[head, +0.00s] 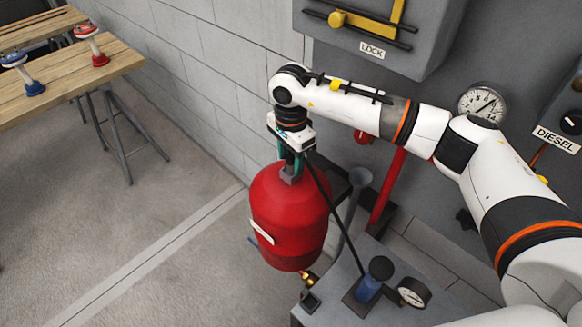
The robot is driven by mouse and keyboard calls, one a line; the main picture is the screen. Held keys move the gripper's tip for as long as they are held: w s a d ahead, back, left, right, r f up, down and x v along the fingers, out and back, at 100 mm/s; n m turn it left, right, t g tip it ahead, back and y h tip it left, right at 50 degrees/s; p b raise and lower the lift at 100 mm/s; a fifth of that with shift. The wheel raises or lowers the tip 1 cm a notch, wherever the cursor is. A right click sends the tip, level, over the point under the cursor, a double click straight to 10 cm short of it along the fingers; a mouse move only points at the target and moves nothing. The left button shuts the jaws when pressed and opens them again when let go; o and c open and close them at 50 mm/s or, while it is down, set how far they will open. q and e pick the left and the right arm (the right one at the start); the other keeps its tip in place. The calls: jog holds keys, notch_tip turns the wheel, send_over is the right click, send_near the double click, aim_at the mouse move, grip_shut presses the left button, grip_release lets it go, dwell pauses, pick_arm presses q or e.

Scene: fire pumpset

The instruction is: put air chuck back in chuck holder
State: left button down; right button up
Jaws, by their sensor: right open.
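My right gripper (292,168) points down over the top of the red tank (290,220). Its greenish fingers are open, one on each side of the tank's grey top fitting; I cannot tell whether they touch it. A small brass fitting (308,279), possibly the air chuck, shows beside the tank's lower right. A small dark square bracket (310,301) at the grey bench corner may be the chuck holder; I cannot tell for sure. A thin black line, hose or rod, runs from behind my gripper down to the bench. My left gripper is out of view.
The grey bench (345,312) carries a blue fitting with a black knob (380,268) and a gauge (413,292). A red pipe (387,188) and grey funnel-like post (356,200) stand behind. A wooden table (110,65) is far left; the floor between is clear.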

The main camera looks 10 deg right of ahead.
jog(key=shift+r, duration=0.1)
grip_shut()
